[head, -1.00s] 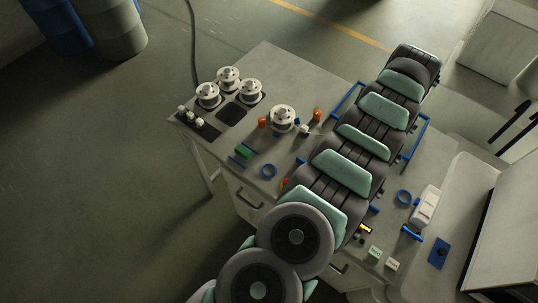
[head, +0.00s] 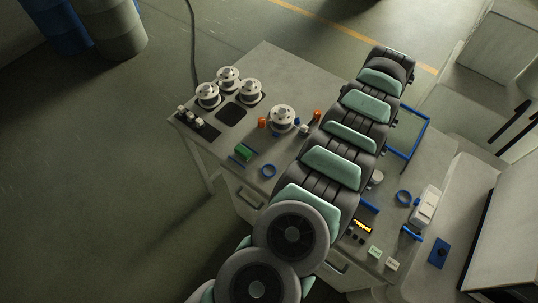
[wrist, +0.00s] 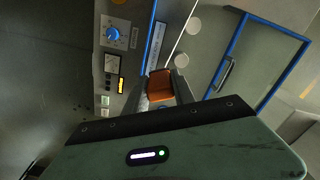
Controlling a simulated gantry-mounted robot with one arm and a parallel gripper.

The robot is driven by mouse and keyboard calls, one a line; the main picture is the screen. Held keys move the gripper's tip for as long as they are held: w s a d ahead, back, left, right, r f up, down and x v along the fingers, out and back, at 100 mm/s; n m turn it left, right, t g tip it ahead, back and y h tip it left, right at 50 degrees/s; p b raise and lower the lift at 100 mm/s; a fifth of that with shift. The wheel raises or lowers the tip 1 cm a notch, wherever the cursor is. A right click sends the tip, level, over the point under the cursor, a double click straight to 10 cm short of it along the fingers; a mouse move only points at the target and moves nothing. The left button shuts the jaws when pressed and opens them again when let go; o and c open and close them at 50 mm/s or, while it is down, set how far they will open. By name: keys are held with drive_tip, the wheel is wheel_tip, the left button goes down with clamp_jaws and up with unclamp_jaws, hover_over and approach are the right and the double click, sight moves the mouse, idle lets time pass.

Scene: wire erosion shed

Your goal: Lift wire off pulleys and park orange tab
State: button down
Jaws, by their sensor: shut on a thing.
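In the wrist view my gripper (wrist: 161,98) is shut on the orange tab (wrist: 159,84), which sits between its two fingers. Two pale round discs, which look like the pulleys, show beyond it: an upper one (wrist: 193,25) and a lower one (wrist: 181,60). The tab appears apart from both. I cannot make out the wire in either view. In the head view my arm hides my gripper and the tab. One pale disc (head: 376,177) shows just right of my arm.
A blue-framed clear panel (head: 411,133) stands right of my arm; it is also right of my gripper in the wrist view (wrist: 236,40). Several pale spools (head: 282,117) and two orange pegs (head: 317,115) are on the bench's left. A blue knob (wrist: 113,34) is on the panel.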

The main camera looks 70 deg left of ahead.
drive_tip(key=s+a+f, duration=0.2)
drive_tip(key=shift+a, duration=0.4)
drive_tip(key=shift+s+a+f+m+b, duration=0.9)
drive_tip(key=shift+s+a+f, duration=0.9)
drive_tip(key=shift+s+f, duration=1.8)
drive_tip(key=shift+s+a+f+m+b, duration=0.85)
drive_tip(key=shift+s+a+f, duration=0.9)
drive_tip(key=shift+s+f, duration=1.85)
drive_tip(key=shift+s+a+f+m+b, duration=0.9)
drive_tip(key=shift+s+a+f, duration=0.9)
drive_tip(key=shift+s+f, duration=1.8)
drive_tip(key=shift+s+a+r, duration=0.1)
drive_tip(key=shift+s+r, duration=0.25)
drive_tip(key=shift+s, duration=0.1)
